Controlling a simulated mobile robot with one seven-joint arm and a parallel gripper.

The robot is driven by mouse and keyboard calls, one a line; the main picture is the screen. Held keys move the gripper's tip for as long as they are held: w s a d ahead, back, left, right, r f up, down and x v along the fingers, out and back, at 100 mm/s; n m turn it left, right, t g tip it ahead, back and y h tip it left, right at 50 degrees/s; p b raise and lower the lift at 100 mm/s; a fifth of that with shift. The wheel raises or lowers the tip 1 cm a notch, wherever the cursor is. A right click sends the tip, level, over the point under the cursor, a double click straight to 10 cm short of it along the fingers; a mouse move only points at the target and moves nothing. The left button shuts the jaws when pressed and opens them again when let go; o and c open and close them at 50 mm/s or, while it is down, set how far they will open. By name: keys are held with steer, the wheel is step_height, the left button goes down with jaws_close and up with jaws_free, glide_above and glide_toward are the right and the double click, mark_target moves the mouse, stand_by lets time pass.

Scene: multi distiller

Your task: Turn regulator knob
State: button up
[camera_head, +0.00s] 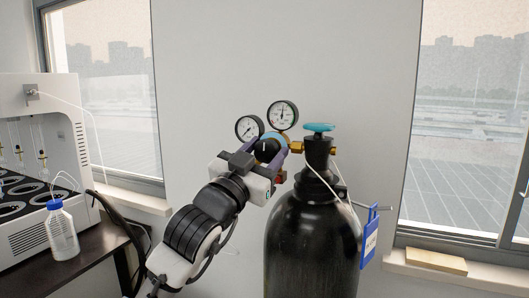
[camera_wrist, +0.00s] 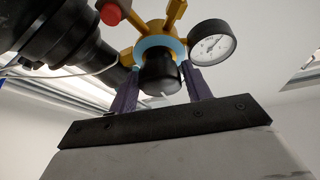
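The regulator's black knob (camera_head: 267,150) is on the gas cylinder's brass regulator, in front of a light-blue ring. In the wrist view the knob (camera_wrist: 160,75) sits between my two purple fingers, close to both. My gripper (camera_head: 266,152) is open around the knob, one finger on each side. In the wrist view my gripper (camera_wrist: 162,82) shows a narrow gap beside the knob; firm contact is not visible. Two round gauges, the left gauge (camera_head: 249,128) and the right gauge (camera_head: 283,114), stand above the knob.
The black cylinder (camera_head: 312,245) has a turquoise valve wheel (camera_head: 319,127) and a blue tag (camera_head: 369,245). A white distiller (camera_head: 35,240) and a blue-capped bottle (camera_head: 62,232) stand on a dark table at left. A cable hangs beside it. Windows flank the bare wall.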

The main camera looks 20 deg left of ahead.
steer(key=c, duration=0.6)
steer(key=shift+f+m+b, duration=0.1)
steer(key=shift+m+b, duration=0.2)
steer(key=shift+b, duration=0.05)
